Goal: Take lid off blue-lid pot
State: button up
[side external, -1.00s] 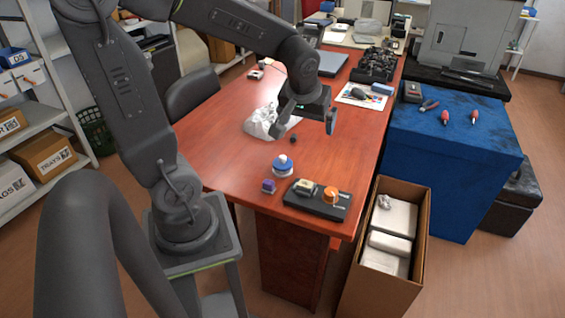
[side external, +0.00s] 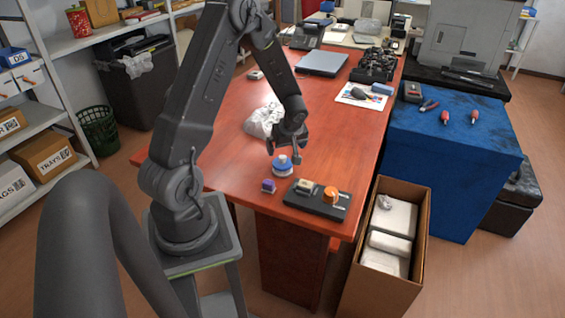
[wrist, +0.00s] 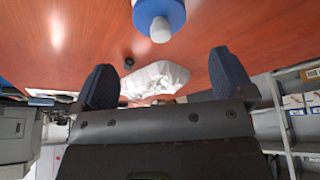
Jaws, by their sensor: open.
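The blue-lid pot (side external: 282,170) stands on the red-brown desk near its front edge, with its blue lid on and a pale knob on top. In the wrist view the blue lid (wrist: 171,12) and its whitish knob (wrist: 160,30) show at the top edge, partly cut off. My gripper (side external: 284,153) is just above and behind the pot in the side view. In the wrist view my gripper (wrist: 165,78) has its two dark fingers wide apart with nothing between them. The lid lies beyond the fingertips; whether a finger touches it I cannot tell.
A purple-topped small item (side external: 268,186) sits left of the pot. A crumpled white bag (side external: 262,121) and a small dark knob (wrist: 129,63) lie behind. An open cardboard box (side external: 420,240) stands beside the desk.

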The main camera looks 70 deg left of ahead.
aim_at(283, 157)
jog(key=x, duration=0.7)
jog(key=shift+f, duration=0.15)
jog(key=c, duration=0.9)
